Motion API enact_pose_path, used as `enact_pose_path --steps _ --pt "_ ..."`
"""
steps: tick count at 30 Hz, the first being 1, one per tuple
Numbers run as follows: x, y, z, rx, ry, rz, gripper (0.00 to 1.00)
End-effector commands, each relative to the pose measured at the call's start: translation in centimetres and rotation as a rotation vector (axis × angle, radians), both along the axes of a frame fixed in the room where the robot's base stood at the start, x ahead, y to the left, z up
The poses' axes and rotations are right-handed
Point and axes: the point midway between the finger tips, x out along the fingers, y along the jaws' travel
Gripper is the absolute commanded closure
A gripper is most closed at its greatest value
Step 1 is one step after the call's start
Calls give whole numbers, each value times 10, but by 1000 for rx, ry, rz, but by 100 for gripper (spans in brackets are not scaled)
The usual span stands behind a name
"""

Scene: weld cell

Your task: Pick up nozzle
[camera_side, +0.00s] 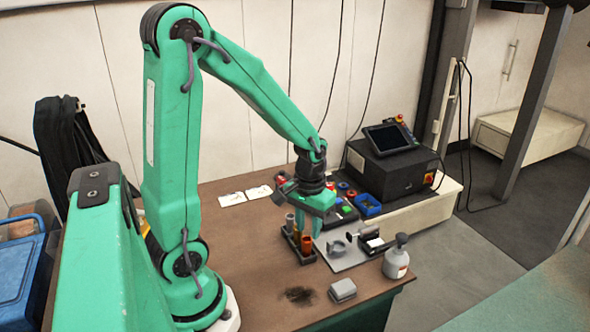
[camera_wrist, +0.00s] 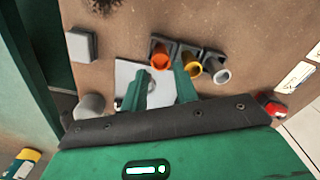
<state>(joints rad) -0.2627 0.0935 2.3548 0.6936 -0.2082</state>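A dark rack (camera_side: 309,260) stands on the brown bench and holds three upright nozzles. In the wrist view these are an orange copper-coloured nozzle (camera_wrist: 160,61), a yellow one (camera_wrist: 192,68) and a grey one (camera_wrist: 221,74), in a row. The orange nozzle (camera_side: 306,246) and the grey nozzle (camera_side: 290,223) also show in the side view. My gripper (camera_side: 307,224) points down above the rack. In the wrist view its two green fingers (camera_wrist: 163,75) are apart with nothing held between them. The right finger overlaps the view of the rack near the yellow nozzle.
Beside the rack lies a light metal plate (camera_side: 340,262) with a clamp-like fixture. A grey bottle (camera_side: 396,260) and a grey block (camera_side: 342,290) stand near the front edge. White papers (camera_side: 232,199) lie left.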

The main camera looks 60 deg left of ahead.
Motion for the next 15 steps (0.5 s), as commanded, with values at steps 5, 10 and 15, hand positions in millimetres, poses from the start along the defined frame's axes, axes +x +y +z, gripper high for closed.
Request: enact_pose_path --steps 5,10,15 --pt "-3 0 -18 -1 5 0 70" --pt "-3 0 -35 0 3 0 70" --pt "-3 0 -44 0 1 0 70"
